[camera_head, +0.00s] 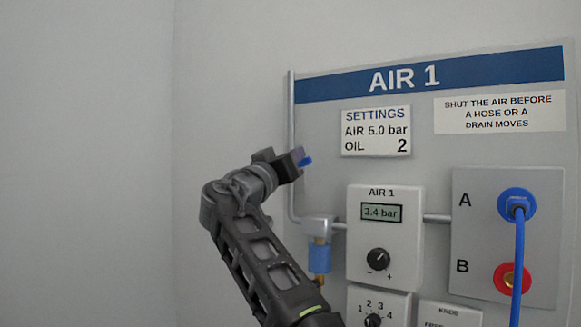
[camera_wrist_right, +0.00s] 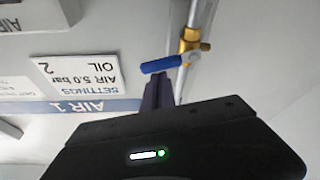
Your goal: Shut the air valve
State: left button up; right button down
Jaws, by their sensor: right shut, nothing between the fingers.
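The air valve sits on the grey vertical pipe at the left edge of the AIR 1 panel. In the right wrist view, which is upside down, its brass body (camera_wrist_right: 190,42) and blue lever (camera_wrist_right: 162,65) show; the lever lies roughly crosswise to the pipe. In the head view only a bit of the blue lever (camera_head: 306,161) shows beside my fingertips; the valve body is hidden. My right gripper (camera_head: 299,157) is shut and empty. In the wrist view its fingertips (camera_wrist_right: 157,86) are right at the lever, but I cannot tell if they touch. My left gripper is out of view.
The pipe (camera_head: 291,120) runs down to a fitting with a blue bowl (camera_head: 320,256). A regulator box (camera_head: 384,255) reads 3.4 bar. A blue hose (camera_head: 518,260) hangs from port A; port B (camera_head: 512,279) is red. The wall left of the panel is clear.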

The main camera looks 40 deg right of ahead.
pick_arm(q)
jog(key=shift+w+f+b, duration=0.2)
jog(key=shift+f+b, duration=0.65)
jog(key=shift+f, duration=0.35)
pick_arm(e)
jog(key=m, duration=0.1)
jog(key=f+m+g, duration=0.1)
jog(key=shift+s+d+f+m+h, duration=0.1)
jog(key=shift+s+f+m+h, duration=0.15)
jog(key=shift+s+m+h, duration=0.05)
